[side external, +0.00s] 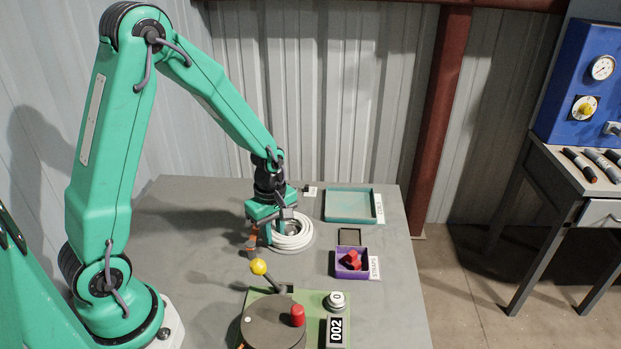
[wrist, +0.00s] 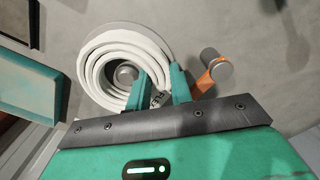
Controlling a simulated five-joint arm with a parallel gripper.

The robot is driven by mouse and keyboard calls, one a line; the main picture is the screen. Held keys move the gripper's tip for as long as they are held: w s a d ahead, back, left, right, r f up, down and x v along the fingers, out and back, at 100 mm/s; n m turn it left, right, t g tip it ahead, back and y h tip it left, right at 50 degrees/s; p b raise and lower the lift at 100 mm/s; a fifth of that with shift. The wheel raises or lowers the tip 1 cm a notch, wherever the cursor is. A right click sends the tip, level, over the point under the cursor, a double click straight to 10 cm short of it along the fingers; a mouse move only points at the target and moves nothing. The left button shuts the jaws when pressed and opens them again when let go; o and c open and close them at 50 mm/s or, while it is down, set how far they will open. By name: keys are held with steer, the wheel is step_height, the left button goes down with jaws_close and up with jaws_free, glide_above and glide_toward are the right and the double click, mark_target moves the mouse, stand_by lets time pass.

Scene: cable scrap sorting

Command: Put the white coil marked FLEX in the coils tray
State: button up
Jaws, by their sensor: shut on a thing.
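The white coil (side external: 291,236) lies around a short grey post on a round grey base, left of the coils tray. In the wrist view the coil (wrist: 108,62) shows several loops, with part of the FLEX marking visible between my fingers. My gripper (side external: 270,232) is shut on the coil's near side; its two teal fingers (wrist: 161,88) straddle the loops in the wrist view. The coils tray (side external: 348,220) is shallow, teal and empty, with a white label at its right. A corner of it shows at the wrist view's left (wrist: 62,100).
An orange piece with a grey knob (wrist: 218,72) stands close beside my fingers. A purple bin (side external: 352,274) holds red pieces, with a small dark square tray (side external: 350,237) behind it. A yellow-knobbed lever (side external: 259,267) and a round machine (side external: 272,325) are in front.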

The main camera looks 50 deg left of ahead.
steer(key=shift+r, duration=0.2)
steer(key=shift+r, duration=1.25)
steer(key=shift+w, duration=0.15)
steer(key=w, duration=0.6)
steer(key=w+d, duration=0.1)
steer(key=w, duration=0.5)
steer(key=w+d, duration=0.1)
steer(key=w, duration=0.6)
steer(key=shift+r, duration=0.4)
steer(key=shift+f, duration=0.15)
steer(key=shift+f, duration=1.1)
steer(key=shift+f, duration=0.6)
